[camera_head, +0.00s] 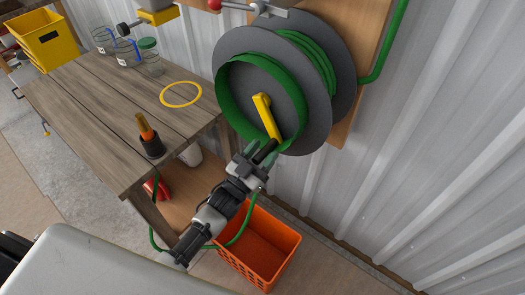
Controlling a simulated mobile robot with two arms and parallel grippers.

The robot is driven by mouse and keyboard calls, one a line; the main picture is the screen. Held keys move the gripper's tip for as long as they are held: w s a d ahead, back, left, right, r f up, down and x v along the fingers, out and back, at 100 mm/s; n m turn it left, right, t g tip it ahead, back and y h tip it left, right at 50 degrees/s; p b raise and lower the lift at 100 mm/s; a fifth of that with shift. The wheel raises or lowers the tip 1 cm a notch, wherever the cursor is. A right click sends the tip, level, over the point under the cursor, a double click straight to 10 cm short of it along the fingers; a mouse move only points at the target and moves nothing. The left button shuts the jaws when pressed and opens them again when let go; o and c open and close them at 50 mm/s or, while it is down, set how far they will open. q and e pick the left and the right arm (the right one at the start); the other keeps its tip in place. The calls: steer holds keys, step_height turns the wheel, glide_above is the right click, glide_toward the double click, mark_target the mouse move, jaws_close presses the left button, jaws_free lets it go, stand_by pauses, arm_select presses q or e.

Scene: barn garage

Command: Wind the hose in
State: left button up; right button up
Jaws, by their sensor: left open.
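The grey hose reel (232,61) hangs on a wooden board on the corrugated wall, with green hose (306,52) wound between its discs. Its yellow crank arm (266,113) points down and slightly right, ending in a black handle (265,151). My left gripper (261,158) is open at the black handle, with its fingers about it; I cannot tell whether they touch it. Green hose (153,215) loops down beside the table, passes behind my left arm and rises near the gripper. A hose nozzle with an orange part (145,131) stands in a black holder on the table. My right gripper is not in view.
A wooden table (100,110) stands left of the reel. It bears a yellow ring (181,94), glass jars (151,62) and a yellow bin (44,41). An orange crate (262,247) stands on the floor below my left gripper. A red-knobbed valve (214,4) is above the reel.

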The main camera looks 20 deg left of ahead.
arm_select(q)
jaws_close()
steer(key=shift+f, duration=0.1)
stand_by(0.3)
steer(key=w+a+m+g+h+b, duration=0.4)
steer(key=a+m, duration=0.6)
steer(key=m, duration=0.5)
steer(key=w+a+r+m+g+y+p, duration=0.1)
steer(key=a+r+m+g+p, duration=0.3)
steer(key=r+m+p, duration=0.6)
steer(key=shift+w+a+r+m+g+y, duration=0.35)
steer(key=shift+a+m+y, duration=0.35)
steer(key=shift+a+y, duration=0.15)
